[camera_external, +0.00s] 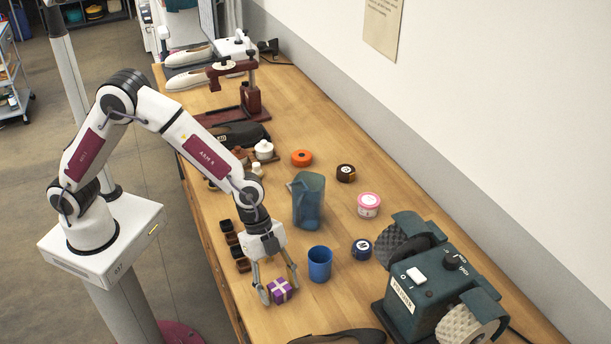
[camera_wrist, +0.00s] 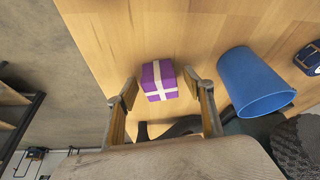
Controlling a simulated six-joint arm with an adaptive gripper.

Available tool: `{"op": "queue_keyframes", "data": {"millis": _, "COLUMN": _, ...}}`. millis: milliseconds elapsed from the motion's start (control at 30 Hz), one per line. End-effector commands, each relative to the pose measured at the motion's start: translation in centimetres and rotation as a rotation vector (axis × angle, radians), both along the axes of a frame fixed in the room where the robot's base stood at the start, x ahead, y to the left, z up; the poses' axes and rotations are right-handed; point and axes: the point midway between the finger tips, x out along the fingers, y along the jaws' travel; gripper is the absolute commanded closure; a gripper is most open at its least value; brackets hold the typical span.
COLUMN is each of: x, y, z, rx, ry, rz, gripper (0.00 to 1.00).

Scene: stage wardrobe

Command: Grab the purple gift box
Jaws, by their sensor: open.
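The purple gift box (camera_external: 281,290) with pale ribbon sits on the wooden table near its left edge in the external view. It also shows in the wrist view (camera_wrist: 157,82), just beyond and between the fingertips. My gripper (camera_external: 278,291) points down over the box, with a finger on either side of it. In the wrist view my gripper (camera_wrist: 160,90) is open, and a gap shows between the box and each fingertip. Whether the fingers reach down to the table is hard to tell.
A blue cup (camera_external: 320,263) stands close to the right of the box. A green polishing machine (camera_external: 428,290) stands at the right. Small brown containers (camera_external: 238,252) lie left of my gripper. A dark shoe-like object (camera_external: 340,337) lies in front.

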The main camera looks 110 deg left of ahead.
Motion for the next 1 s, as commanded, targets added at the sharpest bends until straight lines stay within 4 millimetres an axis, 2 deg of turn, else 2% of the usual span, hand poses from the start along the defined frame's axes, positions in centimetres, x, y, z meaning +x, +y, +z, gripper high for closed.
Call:
{"op": "queue_keyframes", "data": {"millis": 167, "x": 0.0, "y": 0.0, "z": 0.0, "rx": 0.000, "ry": 0.000, "rz": 0.000, "gripper": 0.48}}
{"op": "queue_keyframes", "data": {"millis": 300, "x": 0.0, "y": 0.0, "z": 0.0, "rx": 0.000, "ry": 0.000, "rz": 0.000, "gripper": 0.84}}
{"op": "queue_keyframes", "data": {"millis": 333, "x": 0.0, "y": 0.0, "z": 0.0, "rx": 0.000, "ry": 0.000, "rz": 0.000, "gripper": 0.88}}
{"op": "queue_keyframes", "data": {"millis": 767, "x": 0.0, "y": 0.0, "z": 0.4, "rx": 0.000, "ry": -0.001, "rz": 0.000, "gripper": 0.88}}
{"op": "queue_keyframes", "data": {"millis": 1000, "x": 0.1, "y": 0.0, "z": 2.4, "rx": 0.000, "ry": -0.004, "rz": 0.000, "gripper": 0.88}}
